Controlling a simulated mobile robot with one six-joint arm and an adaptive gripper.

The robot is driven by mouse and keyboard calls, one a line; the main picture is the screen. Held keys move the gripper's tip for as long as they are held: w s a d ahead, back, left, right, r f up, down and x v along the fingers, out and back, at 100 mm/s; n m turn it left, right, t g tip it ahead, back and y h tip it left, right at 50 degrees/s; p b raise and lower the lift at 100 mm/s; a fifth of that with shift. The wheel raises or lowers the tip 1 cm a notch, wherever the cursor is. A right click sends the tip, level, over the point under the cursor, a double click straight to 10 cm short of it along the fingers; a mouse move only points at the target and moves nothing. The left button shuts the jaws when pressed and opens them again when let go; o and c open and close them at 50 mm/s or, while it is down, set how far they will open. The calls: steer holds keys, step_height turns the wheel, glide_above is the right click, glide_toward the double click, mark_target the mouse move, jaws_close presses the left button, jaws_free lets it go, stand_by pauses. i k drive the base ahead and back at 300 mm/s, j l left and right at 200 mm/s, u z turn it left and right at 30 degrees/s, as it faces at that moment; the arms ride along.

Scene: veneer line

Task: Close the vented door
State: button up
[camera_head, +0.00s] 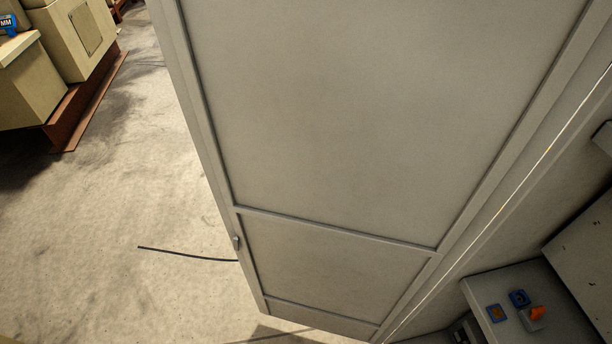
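A large grey panelled door (350,110) fills the middle of the camera_head view. It stands swung out from a grey cabinet (535,215) at the right, and a thin bright line runs along its right side. Cross rails divide its face into panels. No vent slots show on this face, so I cannot tell for sure that it is the vented door. A small latch-like piece (236,242) sits on its left edge, low down. My gripper is not in view.
A thin dark rod or cable (185,254) reaches left from the door's lower edge. Beige machine housings (75,45) on a rust-red base (85,105) stand at the upper left. The concrete floor (110,200) at left is mostly clear.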

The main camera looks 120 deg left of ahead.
mark_target(354, 152)
steer(key=k+j, duration=0.15)
steer(key=k, duration=0.3)
steer(key=k+j, duration=0.15)
steer(key=k, duration=0.3)
steer(key=k+j+u, duration=0.1)
steer(key=k, duration=0.35)
steer(key=k+j, duration=0.25)
steer(key=k, duration=0.2)
steer(key=k+j, duration=0.2)
steer(key=k, duration=0.25)
steer(key=k+j, duration=0.1)
steer(key=j, duration=0.85)
steer(key=j+u, duration=0.1)
steer(key=j, duration=0.85)
steer(key=i+j+u, duration=0.1)
steer(key=j, duration=0.25)
steer(key=j+u, duration=0.15)
steer(key=j, duration=0.25)
steer(key=i, duration=0.05)
